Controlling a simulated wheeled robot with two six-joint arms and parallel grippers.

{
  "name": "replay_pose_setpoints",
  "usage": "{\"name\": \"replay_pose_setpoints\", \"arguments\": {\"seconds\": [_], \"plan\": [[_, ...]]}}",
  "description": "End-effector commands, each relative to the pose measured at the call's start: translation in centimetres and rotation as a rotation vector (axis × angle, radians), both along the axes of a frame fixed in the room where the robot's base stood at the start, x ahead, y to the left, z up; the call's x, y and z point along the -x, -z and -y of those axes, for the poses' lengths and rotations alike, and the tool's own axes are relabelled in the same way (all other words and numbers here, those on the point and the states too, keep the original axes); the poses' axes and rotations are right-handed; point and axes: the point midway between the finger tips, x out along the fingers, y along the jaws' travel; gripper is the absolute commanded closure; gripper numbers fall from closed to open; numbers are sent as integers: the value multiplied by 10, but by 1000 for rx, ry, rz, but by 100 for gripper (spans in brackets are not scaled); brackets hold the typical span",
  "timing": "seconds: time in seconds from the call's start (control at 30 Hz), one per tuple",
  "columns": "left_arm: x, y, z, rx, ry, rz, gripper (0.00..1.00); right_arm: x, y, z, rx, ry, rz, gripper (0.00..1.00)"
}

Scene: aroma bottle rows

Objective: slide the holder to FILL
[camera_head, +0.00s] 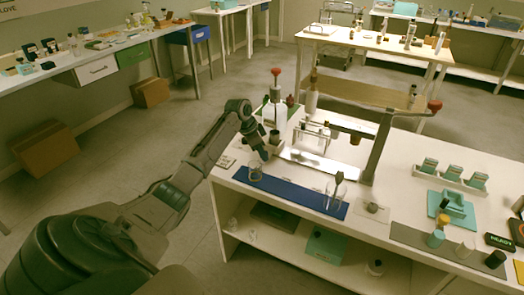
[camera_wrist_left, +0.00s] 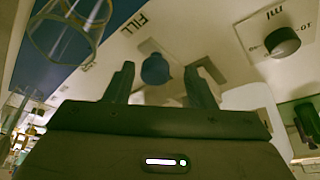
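My left gripper (camera_head: 263,151) is low over the left part of the white table, near the dispensing stand. In the left wrist view its two dark fingers (camera_wrist_left: 162,75) are apart. A round blue knob (camera_wrist_left: 155,68) shows between them, apart from both fingers; it may be the holder's handle. The holder's body is not clearly visible. The printed word FILL (camera_wrist_left: 134,22) is on the white surface beyond the knob, up and to the left. A second label (camera_wrist_left: 88,66) is partly hidden. My right gripper is not in view.
A glass beaker (camera_head: 255,173) stands on the blue mat (camera_head: 300,195) close to my gripper; it also shows in the left wrist view (camera_wrist_left: 68,28). A dark dial (camera_wrist_left: 282,42) is marked ml.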

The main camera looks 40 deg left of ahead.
Motion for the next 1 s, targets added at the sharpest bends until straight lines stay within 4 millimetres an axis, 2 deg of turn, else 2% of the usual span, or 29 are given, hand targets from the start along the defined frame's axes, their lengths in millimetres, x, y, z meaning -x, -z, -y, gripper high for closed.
{"name": "replay_pose_setpoints", "arguments": {"seconds": [0.2,0.33,0.7,0.83,1.0], "plan": [[0,0,1,2,1,-1,50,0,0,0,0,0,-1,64],[3,-9,-2,1,0,0,50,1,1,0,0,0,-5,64],[27,-74,-17,0,0,1,50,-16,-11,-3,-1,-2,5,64],[32,-89,-21,1,-1,1,50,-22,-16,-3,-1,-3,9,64],[36,-98,-22,2,0,-1,50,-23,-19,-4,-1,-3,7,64]]}}
